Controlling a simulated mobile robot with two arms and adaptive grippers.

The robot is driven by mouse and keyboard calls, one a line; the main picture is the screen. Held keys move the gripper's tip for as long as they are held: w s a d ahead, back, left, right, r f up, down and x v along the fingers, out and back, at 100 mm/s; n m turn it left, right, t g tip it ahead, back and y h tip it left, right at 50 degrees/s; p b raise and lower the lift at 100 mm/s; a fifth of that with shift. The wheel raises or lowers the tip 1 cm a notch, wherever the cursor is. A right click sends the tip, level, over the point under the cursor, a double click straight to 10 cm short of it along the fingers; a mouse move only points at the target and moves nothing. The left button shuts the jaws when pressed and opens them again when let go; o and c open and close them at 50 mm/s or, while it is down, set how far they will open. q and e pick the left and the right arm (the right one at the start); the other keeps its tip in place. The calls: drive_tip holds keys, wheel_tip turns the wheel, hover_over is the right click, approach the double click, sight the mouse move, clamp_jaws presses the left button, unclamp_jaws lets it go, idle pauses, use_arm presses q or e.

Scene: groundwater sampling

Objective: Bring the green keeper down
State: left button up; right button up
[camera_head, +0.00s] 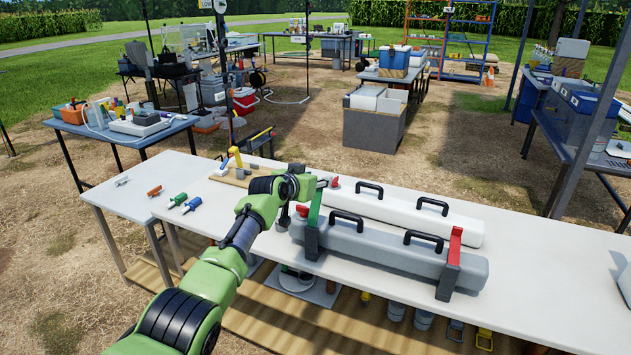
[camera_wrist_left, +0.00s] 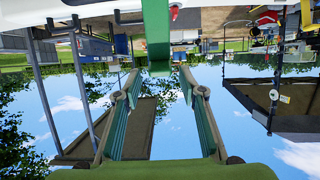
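The green keeper (camera_head: 315,208) stands raised, slightly tilted, on a dark bracket (camera_head: 312,240) near the left end of a long grey case (camera_head: 380,246). A red keeper (camera_head: 454,248) is at the case's right end. My left gripper (camera_head: 318,184) is at the green keeper's upper end. In the left wrist view, the green keeper (camera_wrist_left: 158,45) comes down from the top, its end between the open fingertips (camera_wrist_left: 160,78). A gap shows on both sides, and I see no clear contact. My right gripper is not in view.
A white long case (camera_head: 405,212) with black handles lies behind the grey one. Blue and green small tools (camera_head: 185,202) and an orange piece (camera_head: 154,191) lie on the white table (camera_head: 150,212). The table's right part (camera_head: 550,270) is mostly clear.

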use_arm(q)
drive_tip(key=shift+a+f, duration=0.1)
drive_tip(key=shift+f, duration=0.05)
drive_tip(key=shift+s, duration=0.15)
drive_tip(key=v, duration=1.1)
drive_tip(key=shift+s+a+r, duration=0.15)
drive_tip(key=shift+s+r, duration=0.1)
drive_tip(key=shift+r, duration=0.05)
drive_tip(key=shift+c, duration=0.5)
